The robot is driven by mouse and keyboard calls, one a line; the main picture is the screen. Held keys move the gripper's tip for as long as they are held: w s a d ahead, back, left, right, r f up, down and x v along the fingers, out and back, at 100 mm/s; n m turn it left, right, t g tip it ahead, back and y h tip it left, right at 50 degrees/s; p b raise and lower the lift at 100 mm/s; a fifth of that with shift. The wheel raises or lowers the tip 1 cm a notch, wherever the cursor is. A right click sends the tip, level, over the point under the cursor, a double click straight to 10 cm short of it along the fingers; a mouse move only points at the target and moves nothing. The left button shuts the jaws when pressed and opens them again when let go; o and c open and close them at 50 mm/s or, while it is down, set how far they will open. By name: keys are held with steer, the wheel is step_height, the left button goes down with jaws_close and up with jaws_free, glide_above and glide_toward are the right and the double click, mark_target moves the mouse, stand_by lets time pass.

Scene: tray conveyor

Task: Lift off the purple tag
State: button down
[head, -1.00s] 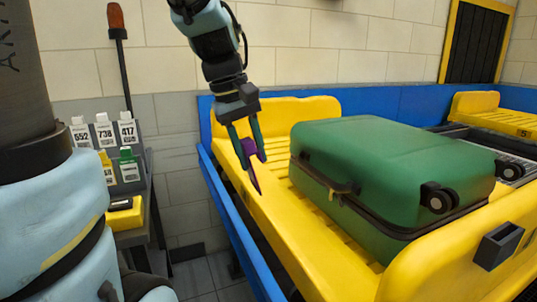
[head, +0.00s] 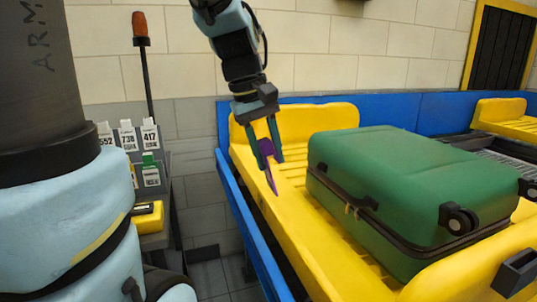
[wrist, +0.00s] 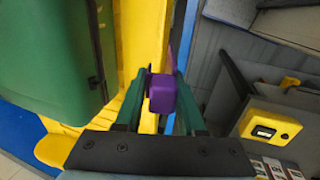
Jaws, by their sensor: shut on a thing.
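The purple tag (head: 268,170) is between the fingers of my gripper (head: 268,158), with its thin pointed end hanging down. In the wrist view the purple tag (wrist: 162,95) shows as a block pinched between the green fingertips of my gripper (wrist: 162,88). My gripper is shut on it and holds it above the left side of the yellow tray (head: 290,222). The green suitcase (head: 400,190) lies in the tray to the right of my gripper, apart from the tag. It also shows in the wrist view (wrist: 50,60).
A rack of numbered white tags (head: 128,137) stands left of the conveyor, with a yellow device (head: 148,216) on its lower shelf. A blue rail (head: 240,215) edges the conveyor. An orange lamp on a pole (head: 140,28) stands behind the rack. Floor shows between rack and conveyor.

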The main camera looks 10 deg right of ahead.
mark_target(268, 138)
steer(key=shift+r+p, duration=1.55)
steer(key=shift+r, duration=0.35)
